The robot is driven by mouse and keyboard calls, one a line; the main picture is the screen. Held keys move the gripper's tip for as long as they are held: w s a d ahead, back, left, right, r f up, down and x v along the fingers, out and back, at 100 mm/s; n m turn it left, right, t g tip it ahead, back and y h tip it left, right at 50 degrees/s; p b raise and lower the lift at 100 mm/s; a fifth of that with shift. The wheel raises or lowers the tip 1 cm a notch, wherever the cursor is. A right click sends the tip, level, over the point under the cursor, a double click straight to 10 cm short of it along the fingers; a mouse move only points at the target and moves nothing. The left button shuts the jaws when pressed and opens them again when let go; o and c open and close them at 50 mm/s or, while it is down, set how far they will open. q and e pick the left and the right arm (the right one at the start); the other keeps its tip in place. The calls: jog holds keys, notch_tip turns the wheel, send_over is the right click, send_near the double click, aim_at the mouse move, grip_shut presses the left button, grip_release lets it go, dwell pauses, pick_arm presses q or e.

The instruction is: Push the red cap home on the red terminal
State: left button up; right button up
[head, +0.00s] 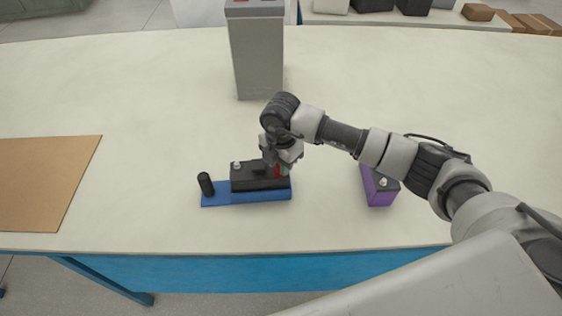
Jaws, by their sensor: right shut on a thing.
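A black battery (246,180) sits on a blue base (245,196) near the middle front of the table. My right gripper (279,170) is over the battery's right end, pointing down. It is shut on the red cap (278,171), of which only a small red part shows between the fingers. The red terminal is hidden under the gripper and cap, so I cannot tell how far the cap sits on it. A light terminal (236,165) shows bare at the battery's left end. My left gripper is not in view.
A black upright cylinder (205,184) stands at the base's left end. A purple and black battery (379,187) stands to the right, below my forearm. A tall grey box (257,55) stands behind. A brown board (45,180) lies at left. The table between is clear.

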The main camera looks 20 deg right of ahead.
jog(key=shift+f, duration=0.35)
dwell(0.4)
jog(key=o, duration=1)
jog(key=shift+o, duration=0.2)
jog(key=o, duration=0.4)
jog(key=shift+r, duration=0.2)
jog(key=shift+r+p, duration=2.3)
jog(key=shift+r, duration=1.05)
